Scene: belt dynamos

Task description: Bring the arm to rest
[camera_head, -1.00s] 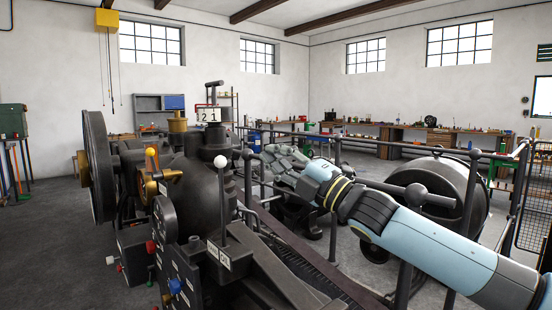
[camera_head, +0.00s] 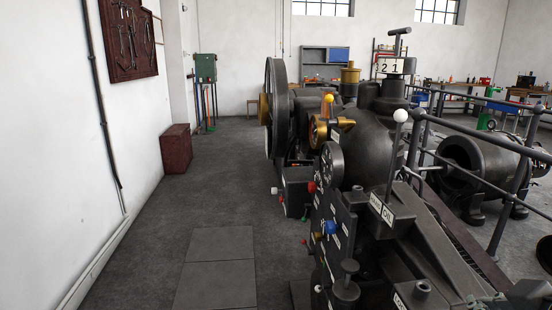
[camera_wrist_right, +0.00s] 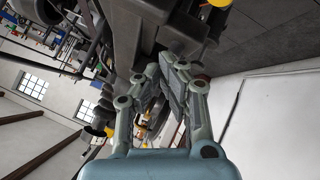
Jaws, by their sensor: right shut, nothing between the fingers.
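My right gripper (camera_wrist_right: 164,72) shows in the right wrist view, its two grey jointed fingers together and nothing held between them. Dark parts of the machine lie beyond the fingertips; I cannot tell how far off they are. In the head view neither gripper is visible.
Open grey floor (camera_head: 150,235) lies left of the machine. A dark red box (camera_head: 176,148) stands by the left wall below a tool board (camera_head: 129,38). A railing (camera_head: 470,130) and a second round machine (camera_head: 470,165) stand at the right.

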